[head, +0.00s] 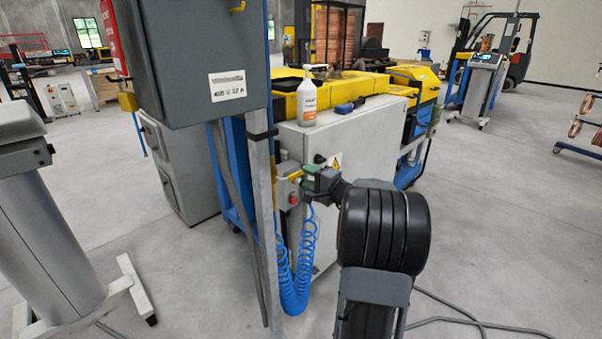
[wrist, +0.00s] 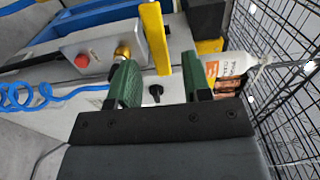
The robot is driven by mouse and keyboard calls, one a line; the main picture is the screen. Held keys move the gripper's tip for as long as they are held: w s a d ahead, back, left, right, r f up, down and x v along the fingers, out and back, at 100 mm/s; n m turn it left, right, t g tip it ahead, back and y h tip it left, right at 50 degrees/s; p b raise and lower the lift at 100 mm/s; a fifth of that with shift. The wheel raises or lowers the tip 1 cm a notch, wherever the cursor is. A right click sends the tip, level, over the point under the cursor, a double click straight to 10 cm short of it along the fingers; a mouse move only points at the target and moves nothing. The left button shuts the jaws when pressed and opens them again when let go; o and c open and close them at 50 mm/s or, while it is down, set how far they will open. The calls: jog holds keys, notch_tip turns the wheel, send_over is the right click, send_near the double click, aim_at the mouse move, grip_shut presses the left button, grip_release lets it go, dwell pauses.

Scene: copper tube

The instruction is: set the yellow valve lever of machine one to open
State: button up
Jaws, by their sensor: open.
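The yellow valve lever (wrist: 155,37) shows in the wrist view as a flat bar running from the top edge down toward the space between my fingertips. My gripper (wrist: 159,76) is open, with its green fingers on either side of the lever's lower end; I see a gap on each side and no clear contact. A brass fitting (wrist: 122,52) and a red button (wrist: 82,60) sit on the grey box to the left. In the head view my gripper (head: 313,180) is at the machine's near side, above the red button (head: 293,198), and the lever is hard to make out.
A white spray bottle (head: 307,98) stands on the machine cabinet (head: 345,135), with a blue object (head: 344,108) beside it. A grey post (head: 262,200) and blue coiled hose (head: 296,275) are left of my gripper. A black knob (wrist: 155,91) lies beyond my fingers.

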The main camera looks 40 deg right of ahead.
aim_at(302, 173)
jog(key=shift+w+a, duration=0.2)
jog(key=shift+w, duration=0.75)
jog(key=shift+w+a, duration=0.2)
jog(key=shift+w, duration=0.75)
jog(key=shift+c, duration=0.3)
grip_shut()
